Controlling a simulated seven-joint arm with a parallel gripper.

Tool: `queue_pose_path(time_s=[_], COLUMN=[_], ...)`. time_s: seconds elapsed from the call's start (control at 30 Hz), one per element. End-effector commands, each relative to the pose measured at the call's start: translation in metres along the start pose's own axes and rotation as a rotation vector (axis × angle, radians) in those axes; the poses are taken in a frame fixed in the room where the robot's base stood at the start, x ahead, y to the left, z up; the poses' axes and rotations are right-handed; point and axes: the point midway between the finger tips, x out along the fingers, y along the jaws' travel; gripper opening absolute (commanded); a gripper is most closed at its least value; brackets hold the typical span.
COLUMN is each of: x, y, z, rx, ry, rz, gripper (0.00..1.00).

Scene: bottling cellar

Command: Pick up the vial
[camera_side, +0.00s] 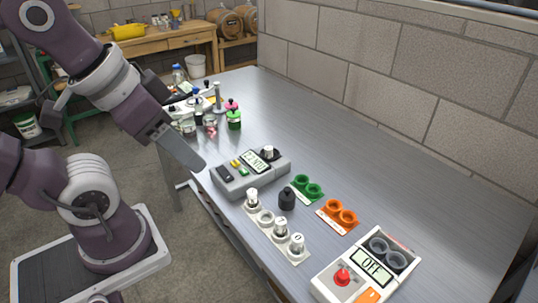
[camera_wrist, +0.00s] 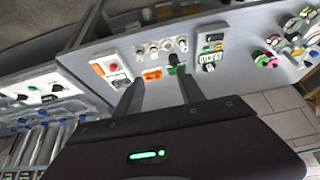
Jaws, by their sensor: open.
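Several small vials with pale caps stand upright in a white rack; one vial (camera_side: 252,195) is at its far end and two more vials (camera_side: 280,227) (camera_side: 297,242) are at its near end. A dark capped vial or bottle (camera_side: 287,198) stands beside the rack. I cannot tell which one the task means. My gripper (camera_side: 198,166) is in the air left of the grey device, apart from the vials. In the wrist view my gripper (camera_wrist: 158,78) has its fingers spread, with nothing between them.
A grey device (camera_side: 240,181) with a display stands behind the rack. Green (camera_side: 307,187) and orange (camera_side: 338,216) double holders lie to the right. A device reading OFF (camera_side: 340,283) is in front. Bottles (camera_side: 233,119) crowd the far end. The table's right side is clear.

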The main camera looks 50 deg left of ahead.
Motion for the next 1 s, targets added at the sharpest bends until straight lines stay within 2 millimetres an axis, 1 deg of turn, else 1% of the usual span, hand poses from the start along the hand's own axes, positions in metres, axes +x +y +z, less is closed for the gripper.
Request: queue_pose_path(time_s=[0.3, 0.37, 0.43, 0.47, 0.5, 0.53, 0.57, 0.6, 0.67, 0.7, 0.77, 0.8, 0.87, 0.9, 1.0], x=[0.0, 0.0, 0.004, 0.007, 0.014, 0.022, 0.032, 0.049, 0.079, 0.103, 0.144, 0.173, 0.213, 0.237, 0.281], y=[0.0, -0.001, -0.005, -0.008, -0.014, -0.021, -0.028, -0.039, -0.06, -0.075, -0.101, -0.118, -0.143, -0.157, -0.182], z=[0.0, -0.007, -0.027, -0.04, -0.061, -0.079, -0.097, -0.119, -0.148, -0.166, -0.185, -0.193, -0.199, -0.2, -0.195], rx=[-0.001, -0.021, -0.087, -0.131, -0.204, -0.264, -0.328, -0.415, -0.547, -0.632, -0.757, -0.834, -0.931, -0.985, -1.079], ry=[0.0, -0.007, -0.034, -0.05, -0.075, -0.094, -0.112, -0.139, -0.175, -0.197, -0.229, -0.247, -0.268, -0.277, -0.294], rz=[0.0, -0.001, -0.004, -0.007, -0.015, -0.023, -0.034, -0.053, -0.088, -0.116, -0.166, -0.201, -0.253, -0.284, -0.342], gripper=[0.35, 0.35, 0.35, 0.35, 0.35, 0.35, 0.35, 0.35, 0.35, 0.35, 0.35, 0.35, 0.35, 0.35, 0.35])
